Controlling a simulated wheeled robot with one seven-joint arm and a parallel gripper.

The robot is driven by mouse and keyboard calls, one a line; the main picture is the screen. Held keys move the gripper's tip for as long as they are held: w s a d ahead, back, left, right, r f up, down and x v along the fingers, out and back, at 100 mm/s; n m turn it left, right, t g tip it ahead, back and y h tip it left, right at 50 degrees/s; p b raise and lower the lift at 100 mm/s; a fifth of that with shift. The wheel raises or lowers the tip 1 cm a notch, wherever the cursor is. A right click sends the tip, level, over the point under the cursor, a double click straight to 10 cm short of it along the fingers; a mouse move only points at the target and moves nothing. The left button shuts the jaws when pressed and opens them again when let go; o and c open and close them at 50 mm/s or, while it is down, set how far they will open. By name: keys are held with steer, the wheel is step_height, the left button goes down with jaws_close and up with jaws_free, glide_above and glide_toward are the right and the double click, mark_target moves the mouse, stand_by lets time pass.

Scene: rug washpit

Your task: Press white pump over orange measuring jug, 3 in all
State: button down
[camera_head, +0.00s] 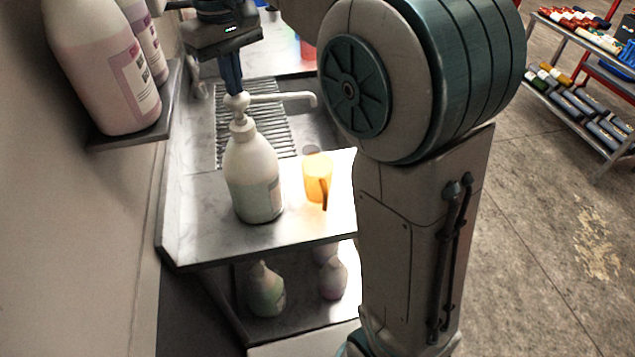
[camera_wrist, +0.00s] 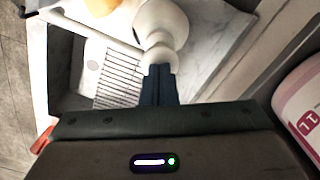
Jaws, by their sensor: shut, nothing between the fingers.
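The white pump (camera_head: 240,104) tops a white bottle (camera_head: 252,180) that stands upright on the counter, its long spout pointing right. The bottle also shows in the wrist view (camera_wrist: 160,22). The orange measuring jug (camera_head: 317,178) stands on the counter to the right of the bottle, near the spout's end. In the wrist view only a part of the orange jug (camera_wrist: 84,4) shows at the top edge. My gripper (camera_head: 235,91) is shut and empty, pointing down, its fingertips at the top of the pump head. The wrist view shows my gripper (camera_wrist: 160,72) against the pump; exact contact is hard to tell.
Large pink-labelled bottles (camera_head: 110,65) stand on a wall shelf (camera_head: 140,132) at the left, close to my wrist. A metal drain grid (camera_head: 270,135) lies behind the bottle. Small bottles (camera_head: 266,290) stand on a lower shelf.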

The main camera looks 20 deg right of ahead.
steer(key=shift+f+b, duration=0.85)
steer(key=shift+f, duration=0.6)
steer(key=shift+r+p, duration=2.1)
steer(key=shift+f, duration=0.25)
steer(key=shift+f+b, duration=1.4)
steer(key=shift+f, duration=0.55)
steer(key=shift+r, duration=0.1)
